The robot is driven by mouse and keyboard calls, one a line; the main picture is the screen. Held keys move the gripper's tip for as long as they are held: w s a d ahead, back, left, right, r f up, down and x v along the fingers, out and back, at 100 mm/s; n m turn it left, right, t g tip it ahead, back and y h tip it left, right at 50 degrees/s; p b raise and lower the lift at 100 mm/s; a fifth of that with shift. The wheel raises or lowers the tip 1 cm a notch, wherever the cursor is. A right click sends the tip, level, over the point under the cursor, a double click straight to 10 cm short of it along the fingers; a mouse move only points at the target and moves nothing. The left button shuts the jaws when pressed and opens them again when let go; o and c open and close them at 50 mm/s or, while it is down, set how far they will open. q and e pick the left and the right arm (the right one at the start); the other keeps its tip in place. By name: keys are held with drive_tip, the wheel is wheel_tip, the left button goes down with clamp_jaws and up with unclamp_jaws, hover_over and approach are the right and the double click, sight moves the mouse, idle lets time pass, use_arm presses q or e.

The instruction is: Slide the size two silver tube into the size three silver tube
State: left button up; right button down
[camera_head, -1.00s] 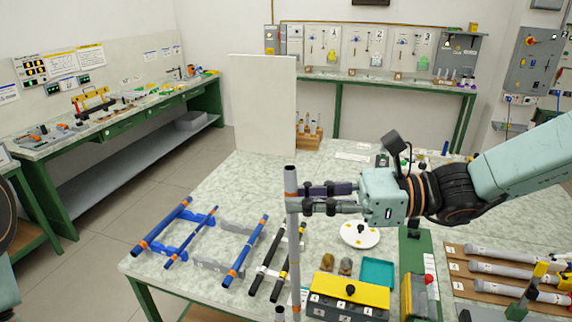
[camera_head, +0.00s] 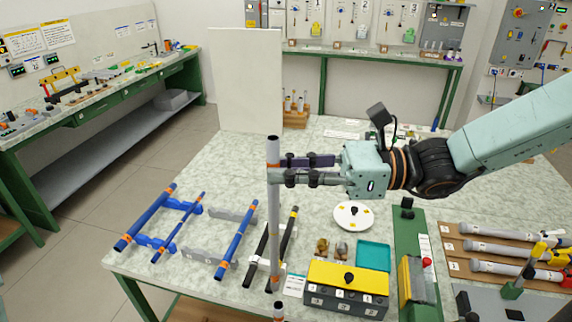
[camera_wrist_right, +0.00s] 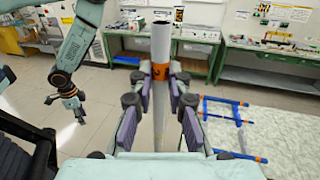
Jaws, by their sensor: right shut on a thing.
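My right gripper (camera_head: 300,170) is shut on a long grey silver tube (camera_head: 274,215), held upright. The tube has a dark open top and an orange band near the jaws. Its lower end comes down in front of the black rods, and its size mark is not readable. The held tube and right gripper (camera_wrist_right: 160,95) also show in the right wrist view. Below it, at the bottom edge of the head view, is another upright tube's open top (camera_head: 279,308) with an orange band; the rest is cut off. My left gripper (camera_wrist_right: 72,104) hangs at the left of the wrist view, its jaws too small to judge.
Blue rods (camera_head: 145,217) on holders lie at the left of the table, black rods (camera_head: 286,232) beside them. A yellow-topped box (camera_head: 348,273), teal tray (camera_head: 373,256) and white disc (camera_head: 353,215) stand right of the tube. Several grey tubes (camera_head: 492,248) lie on a rack at the right.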

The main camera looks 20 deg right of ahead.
drive_tip(key=b, duration=0.5)
hover_over(274, 230)
drive_tip(key=d, duration=0.3)
drive_tip(key=shift+f, duration=2.85)
drive_tip(key=shift+a+n+g, duration=0.25)
drive_tip(key=shift+n+g, duration=0.05)
drive_tip(key=shift+g, duration=0.1)
drive_tip(key=shift+w+d, duration=0.1)
drive_tip(key=shift+w, duration=0.2)
